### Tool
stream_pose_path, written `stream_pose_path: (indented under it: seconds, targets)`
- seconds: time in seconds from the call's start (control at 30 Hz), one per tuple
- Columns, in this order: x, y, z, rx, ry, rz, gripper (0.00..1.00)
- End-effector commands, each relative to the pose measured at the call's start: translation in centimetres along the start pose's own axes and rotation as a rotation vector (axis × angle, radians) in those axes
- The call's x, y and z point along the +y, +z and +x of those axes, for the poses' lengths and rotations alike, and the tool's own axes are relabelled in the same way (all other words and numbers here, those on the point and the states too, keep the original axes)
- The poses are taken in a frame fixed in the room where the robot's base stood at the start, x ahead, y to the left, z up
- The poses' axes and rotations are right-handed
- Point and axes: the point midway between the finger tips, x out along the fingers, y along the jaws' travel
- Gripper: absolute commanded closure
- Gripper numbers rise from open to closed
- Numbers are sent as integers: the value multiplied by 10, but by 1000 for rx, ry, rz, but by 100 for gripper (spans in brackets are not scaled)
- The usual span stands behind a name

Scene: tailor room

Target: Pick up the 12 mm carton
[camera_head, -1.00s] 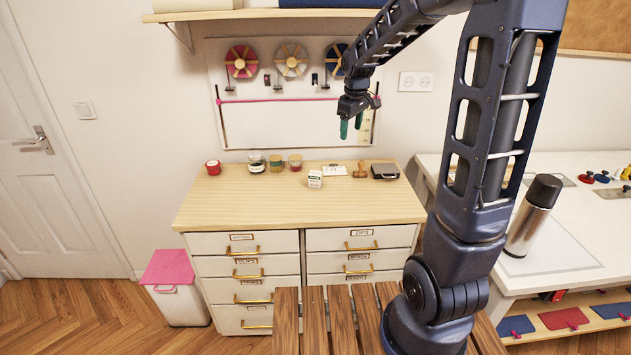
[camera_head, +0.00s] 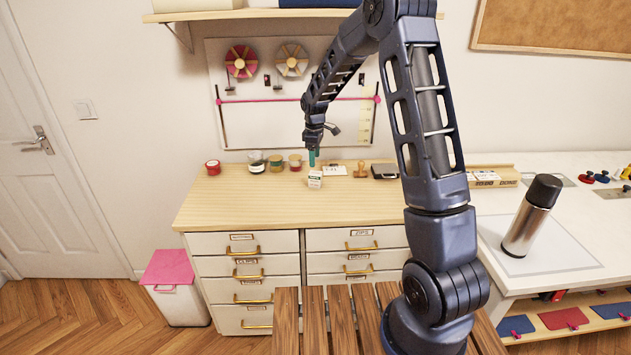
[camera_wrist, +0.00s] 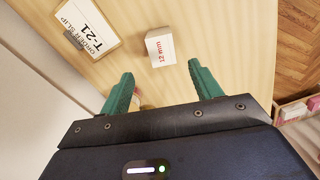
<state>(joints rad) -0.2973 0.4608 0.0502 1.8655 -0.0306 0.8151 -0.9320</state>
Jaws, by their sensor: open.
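The 12 mm carton (camera_head: 315,179) is a small white box on the light wood top of the drawer cabinet, near the middle. In the wrist view the carton (camera_wrist: 160,47) shows its red "12 mm" label and lies ahead of the fingertips, roughly between their lines. My gripper (camera_head: 312,158) has green fingers and hangs above the carton in the head view. In the wrist view my gripper (camera_wrist: 163,78) is open and empty, with the carton apart from both fingers.
An order slip marked T-21 (camera_wrist: 88,24) lies beside the carton. Several jars, including a red one (camera_head: 213,167), stand left along the back. A wooden stamp (camera_head: 361,169) and a dark box (camera_head: 384,171) stand right. The cabinet top's front (camera_head: 250,210) is clear.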

Motion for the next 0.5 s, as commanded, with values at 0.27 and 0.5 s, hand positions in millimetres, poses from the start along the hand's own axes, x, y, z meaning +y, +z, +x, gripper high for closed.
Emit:
stream_pose_path:
  seconds: [0.27, 0.5]
  targets:
    - [-1, 1, 39, -2, -3, 2, 36]
    - [-2, 1, 53, -1, -2, 1, 36]
